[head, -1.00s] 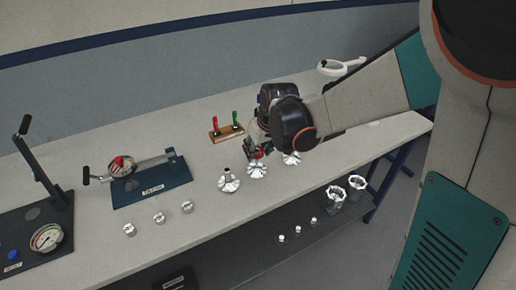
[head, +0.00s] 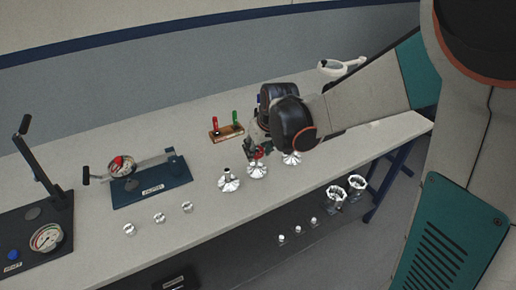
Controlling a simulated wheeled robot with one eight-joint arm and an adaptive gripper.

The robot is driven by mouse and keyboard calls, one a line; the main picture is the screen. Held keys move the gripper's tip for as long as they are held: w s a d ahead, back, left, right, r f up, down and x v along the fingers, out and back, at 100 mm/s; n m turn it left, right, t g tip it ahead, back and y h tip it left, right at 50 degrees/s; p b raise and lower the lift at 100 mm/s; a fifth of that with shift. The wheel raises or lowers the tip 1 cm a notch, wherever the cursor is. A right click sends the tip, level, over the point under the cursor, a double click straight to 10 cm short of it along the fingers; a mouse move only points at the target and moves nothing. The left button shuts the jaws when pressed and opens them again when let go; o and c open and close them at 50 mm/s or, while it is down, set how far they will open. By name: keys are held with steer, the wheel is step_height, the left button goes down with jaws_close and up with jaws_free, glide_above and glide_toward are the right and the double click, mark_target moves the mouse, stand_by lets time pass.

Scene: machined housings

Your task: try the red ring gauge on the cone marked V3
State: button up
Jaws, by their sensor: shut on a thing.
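Three silvery flared cones stand in a row along the bench's front: a left cone (head: 229,182), a middle cone (head: 257,170) and a right cone (head: 291,158). Their markings are too small to read, so I cannot tell which is V3. My gripper (head: 257,152) points down just over the middle cone, shut on a small red piece, the red ring gauge (head: 258,154) as far as I can see. The gripper and wrist hide most of it. I cannot tell whether it touches the cone's top.
A wooden stand (head: 226,134) with a red and a green upright piece is behind. A blue-based dial fixture (head: 150,188) and a dark lever press (head: 40,225) stand left. Several small silvery parts (head: 159,218) lie near the front edge. Larger rings (head: 336,192) sit on a lower shelf.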

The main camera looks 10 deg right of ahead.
steer(key=shift+f+b, duration=1.45)
steer(key=shift+f, duration=0.45)
steer(key=shift+r, duration=0.2)
stand_by(1.3)
steer(key=shift+r+p, duration=2.35)
steer(key=shift+r, duration=0.55)
steer(key=shift+r+p, duration=1.9)
steer(key=shift+r, duration=0.65)
steer(key=shift+f, duration=0.1)
